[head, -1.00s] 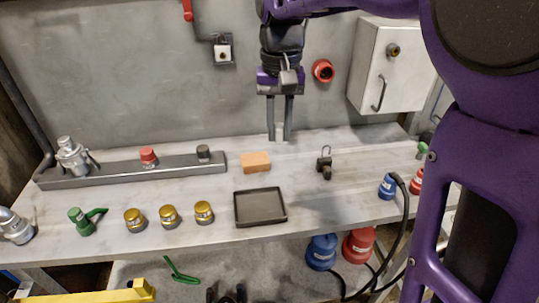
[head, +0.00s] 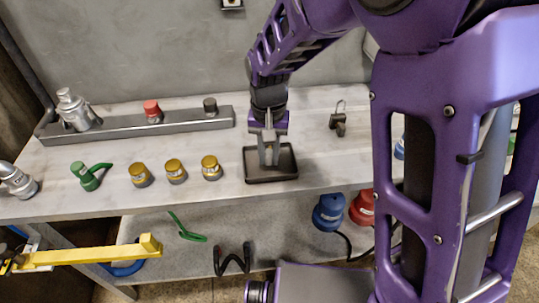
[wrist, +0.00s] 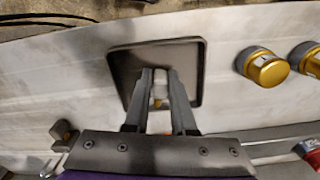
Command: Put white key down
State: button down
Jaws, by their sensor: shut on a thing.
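My gripper (head: 268,160) is shut on a small pale thing, likely the white key (wrist: 159,90), which shows only in part between the fingers in the wrist view. The fingers point down over the dark square tray (head: 287,174) on the workbench. In the wrist view, the fingertips (wrist: 159,72) lie within the outline of the tray (wrist: 120,70). I cannot tell whether the key touches the tray floor.
Several gold-topped knobs (head: 175,172) stand left of the tray. A green-handled valve (head: 89,178) is farther left. A grey rail (head: 180,119) runs behind them. A dark padlock (head: 338,124) lies at back right. Bench surface (head: 325,160) right of the tray is clear.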

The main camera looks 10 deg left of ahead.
aim_at(269, 155)
jog(key=shift+f, duration=0.7)
jog(key=shift+f, duration=0.15)
jog(key=c, duration=0.7)
grip_release()
jog(key=shift+c, duration=0.2)
notch_tip(269, 155, up, 12)
jog(key=p, duration=0.2)
jog(key=shift+r, duration=0.2)
